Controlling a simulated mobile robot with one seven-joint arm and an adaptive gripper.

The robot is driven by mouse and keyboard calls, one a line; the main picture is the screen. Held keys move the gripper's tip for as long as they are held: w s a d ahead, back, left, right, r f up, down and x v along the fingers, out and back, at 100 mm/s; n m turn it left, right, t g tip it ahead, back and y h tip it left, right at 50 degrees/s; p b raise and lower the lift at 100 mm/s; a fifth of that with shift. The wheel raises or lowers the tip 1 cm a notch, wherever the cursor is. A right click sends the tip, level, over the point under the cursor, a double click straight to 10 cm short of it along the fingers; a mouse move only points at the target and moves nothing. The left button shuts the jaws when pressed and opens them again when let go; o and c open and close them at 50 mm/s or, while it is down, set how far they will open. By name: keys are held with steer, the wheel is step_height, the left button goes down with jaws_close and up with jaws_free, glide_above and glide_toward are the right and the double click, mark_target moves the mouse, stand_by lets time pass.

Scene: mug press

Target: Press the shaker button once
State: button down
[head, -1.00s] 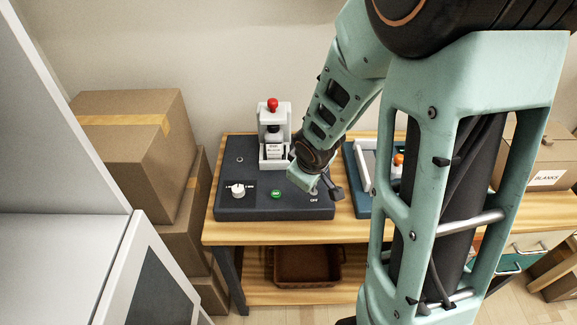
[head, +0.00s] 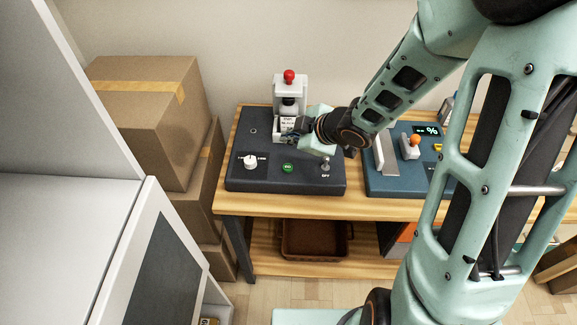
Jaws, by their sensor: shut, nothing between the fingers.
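A dark control box (head: 215,181) stands on the wooden table, with a green button (head: 288,167) at its front middle. A white knob (head: 250,161) sits left of the button and a toggle marked OFF (head: 325,164) sits right of it. A white press (head: 303,82) with a red ball top (head: 289,75) stands at the back of the box. My gripper (head: 289,127) is shut and empty, held in front of the press's lower part and above and behind the green button, apart from it. It partly hides the press's label. I cannot tell which control is the shaker's.
A blue device (head: 383,185) with a percent display, an orange-topped lever (head: 414,141) and a pale raised plate stands to the right, partly behind my arm. Stacked cardboard boxes (head: 150,120) stand left of the table (head: 290,207). A brown basket (head: 314,241) is on the lower shelf.

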mark_target(289, 168)
steer(key=shift+f+b, duration=4.25)
steer(key=shift+f, duration=0.15)
steer(key=shift+f, duration=0.1)
steer(key=shift+f+b, duration=0.3)
steer(key=shift+f+b, duration=0.4)
steer(key=shift+f, duration=0.1)
steer(key=shift+r, duration=0.15)
steer(key=shift+r+p, duration=0.8)
steer(key=shift+p, duration=0.15)
step_height(289, 168, up, 5)
steer(key=p, duration=0.5)
